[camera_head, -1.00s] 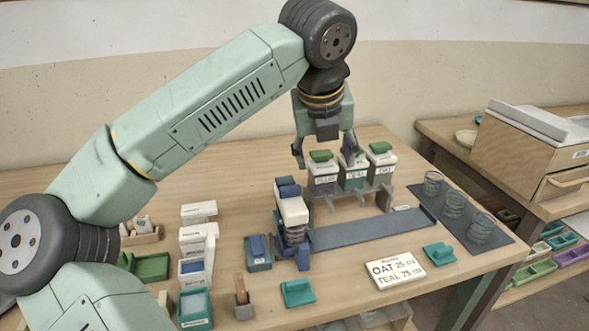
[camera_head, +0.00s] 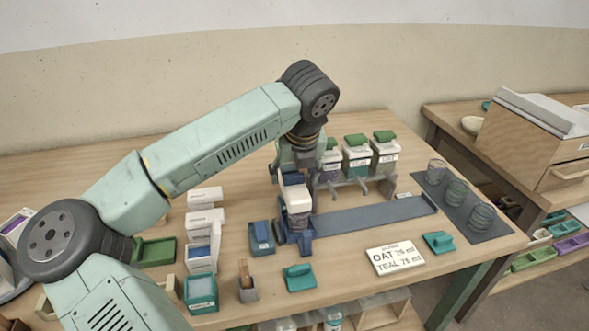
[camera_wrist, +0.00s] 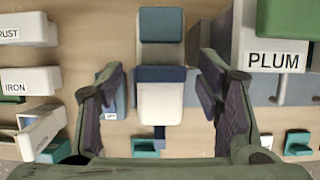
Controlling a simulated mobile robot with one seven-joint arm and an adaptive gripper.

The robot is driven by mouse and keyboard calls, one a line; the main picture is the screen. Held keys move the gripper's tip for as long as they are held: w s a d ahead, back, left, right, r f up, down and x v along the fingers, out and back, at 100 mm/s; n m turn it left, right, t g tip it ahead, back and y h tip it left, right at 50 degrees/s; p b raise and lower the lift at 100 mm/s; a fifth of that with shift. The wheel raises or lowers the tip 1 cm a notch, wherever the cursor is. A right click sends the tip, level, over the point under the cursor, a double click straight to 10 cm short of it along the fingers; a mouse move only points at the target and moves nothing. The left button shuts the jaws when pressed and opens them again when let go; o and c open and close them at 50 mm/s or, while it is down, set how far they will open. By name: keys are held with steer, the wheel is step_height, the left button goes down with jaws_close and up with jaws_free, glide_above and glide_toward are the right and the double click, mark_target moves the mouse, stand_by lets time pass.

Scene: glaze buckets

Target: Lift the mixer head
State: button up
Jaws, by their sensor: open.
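The mixer stands near the middle of the table, with a blue base and column (camera_head: 304,243) and a white and blue head (camera_head: 298,199). In the wrist view the mixer head (camera_wrist: 160,103) lies in the middle, a white block with a dark blue band. My gripper (camera_wrist: 161,72) is open, one finger on each side of the head in that view, with a gap on both sides. In the head view my gripper (camera_head: 288,167) is above and behind the head, partly hidden by my arm. I cannot tell how far above the head the fingertips are.
Lidded glaze buckets, including a teal one (camera_head: 357,158), stand on a rack close to my gripper's right. A blue-grey strip (camera_head: 370,216) runs right from the mixer. Several glasses stand on a dark mat (camera_head: 492,225). A card (camera_head: 395,258) lies in front; white bins (camera_head: 203,223) stand left.

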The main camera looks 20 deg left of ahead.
jaws_close()
stand_by(0.8)
